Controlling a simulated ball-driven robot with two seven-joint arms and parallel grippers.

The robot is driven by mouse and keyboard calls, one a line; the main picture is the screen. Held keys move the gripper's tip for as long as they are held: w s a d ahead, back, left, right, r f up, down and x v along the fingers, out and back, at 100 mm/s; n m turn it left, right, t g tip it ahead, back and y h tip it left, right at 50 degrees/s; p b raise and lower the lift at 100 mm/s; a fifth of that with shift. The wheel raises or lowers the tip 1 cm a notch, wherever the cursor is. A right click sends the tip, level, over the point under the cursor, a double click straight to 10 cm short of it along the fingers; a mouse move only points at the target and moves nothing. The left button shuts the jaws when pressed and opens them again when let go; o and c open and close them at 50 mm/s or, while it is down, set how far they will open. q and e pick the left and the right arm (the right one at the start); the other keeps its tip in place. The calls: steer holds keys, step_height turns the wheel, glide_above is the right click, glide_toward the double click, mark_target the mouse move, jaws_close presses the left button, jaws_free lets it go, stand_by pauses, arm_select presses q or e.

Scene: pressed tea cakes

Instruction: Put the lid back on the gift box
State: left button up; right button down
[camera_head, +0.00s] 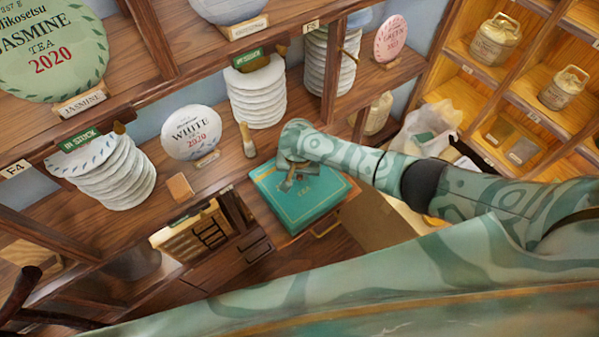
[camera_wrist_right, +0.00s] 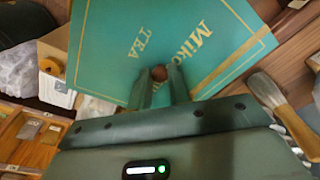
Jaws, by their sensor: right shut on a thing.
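The teal lid (camera_head: 300,207) has gold lettering and a thin gold border. It lies flat at the top of the teal gift box (camera_head: 318,219) on the wooden counter. I cannot tell whether a gap is left between lid and box. My right gripper (camera_head: 287,183) reaches down over the lid's far left part. In the right wrist view its fingers (camera_wrist_right: 157,88) are shut on a small round brown knob (camera_wrist_right: 158,73) on the lid (camera_wrist_right: 205,35). The box's inside is hidden. My left gripper is not in view.
A round white tea cake (camera_head: 193,133) and stacks of wrapped cakes (camera_head: 257,92) stand at the back. A wooden rack (camera_head: 195,232) is at the left front.

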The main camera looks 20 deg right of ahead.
steer(key=shift+f, duration=0.7)
stand_by(0.5)
steer(key=c, duration=0.7)
jaws_free()
steer(key=shift+c, duration=0.2)
steer(key=shift+r, duration=0.1)
step_height(320, 180, up, 5)
steer(key=p, duration=0.5)
steer(key=shift+p, duration=0.35)
steer(key=shift+r, duration=0.95)
jaws_close()
